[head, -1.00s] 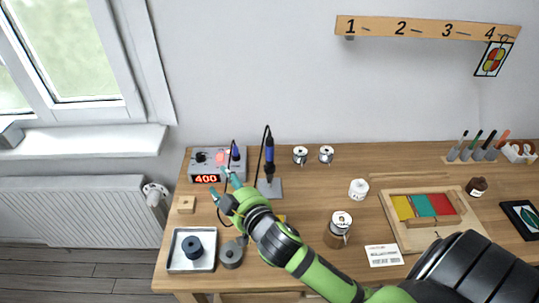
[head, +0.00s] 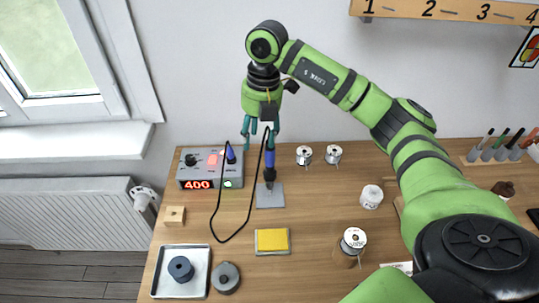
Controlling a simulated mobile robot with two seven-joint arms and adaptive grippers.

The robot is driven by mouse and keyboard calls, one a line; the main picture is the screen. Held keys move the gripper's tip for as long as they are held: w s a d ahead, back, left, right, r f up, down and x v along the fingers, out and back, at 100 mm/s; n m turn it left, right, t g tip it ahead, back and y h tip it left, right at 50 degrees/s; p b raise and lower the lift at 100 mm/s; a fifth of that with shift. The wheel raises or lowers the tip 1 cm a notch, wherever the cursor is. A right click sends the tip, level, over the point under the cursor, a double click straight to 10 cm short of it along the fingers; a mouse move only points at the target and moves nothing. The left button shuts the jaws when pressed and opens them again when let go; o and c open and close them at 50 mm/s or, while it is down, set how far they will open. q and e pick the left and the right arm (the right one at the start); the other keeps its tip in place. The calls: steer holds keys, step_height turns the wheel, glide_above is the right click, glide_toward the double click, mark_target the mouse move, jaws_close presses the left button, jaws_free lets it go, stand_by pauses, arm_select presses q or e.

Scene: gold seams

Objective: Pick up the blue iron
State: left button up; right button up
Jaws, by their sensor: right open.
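The blue iron (head: 269,158) stands upright in its grey stand (head: 271,197), handle up. A black cord loops from its top to the soldering station (head: 209,169), whose display reads 400. My right gripper (head: 260,138) points down from above, its teal fingers apart and empty. The fingertips are close to the top of the iron's handle; the handle appears towards the right finger. I cannot tell from this view whether they touch or how far apart they are in depth. My left gripper is not in view.
A yellow sponge (head: 272,240) lies in front of the stand. A metal tray (head: 160,280) holds a dark spool, with a grey round piece (head: 226,277) beside it. Two solder spools (head: 304,154) stand to the right. My right arm hides much of the table's right side.

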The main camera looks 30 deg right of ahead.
mark_target(270, 156)
steer(key=d+b, duration=0.1)
steer(key=d+f+m+h, duration=0.1)
steer(key=d, duration=0.1)
steer(key=shift+s+f+b, duration=0.15)
steer(key=shift+f+b, duration=0.05)
steer(key=shift+b, duration=0.2)
steer(key=shift+s+d+f, duration=0.1)
steer(key=shift+f, duration=0.1)
steer(key=shift+s+f+p, duration=0.15)
steer(key=shift+f+p, duration=0.2)
steer(key=shift+f, duration=0.4)
step_height(270, 156, down, 5)
steer(key=shift+r+p, duration=0.2)
steer(key=shift+p, duration=1.05)
steer(key=shift+f, duration=0.4)
jaws_close()
